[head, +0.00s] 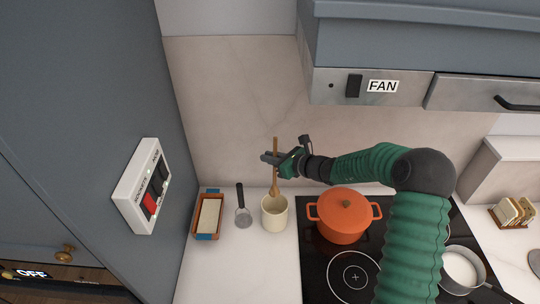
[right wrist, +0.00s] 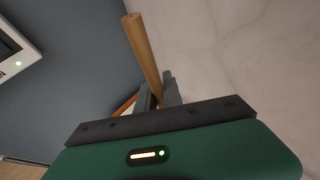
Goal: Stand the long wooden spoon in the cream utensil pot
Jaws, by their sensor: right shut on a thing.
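The long wooden spoon (head: 275,178) is upright in the head view, with its broad end down at the mouth of the cream utensil pot (head: 275,221). I cannot tell how far its lower end is inside the pot. My right gripper (head: 276,160) is shut on the spoon's handle above the pot. In the right wrist view the handle (right wrist: 144,55) rises past the fingers (right wrist: 158,94), slightly tilted. The pot stands on the counter left of the hob. My left gripper is not in view.
An orange lidded pot (head: 343,217) stands on the black hob (head: 322,262) right of the cream pot. A small dark-handled pan or strainer (head: 243,214) and a blue-ended tray (head: 206,234) lie to the left. A switch panel (head: 142,186) is on the left cabinet. The fan hood (head: 420,90) overhangs the right.

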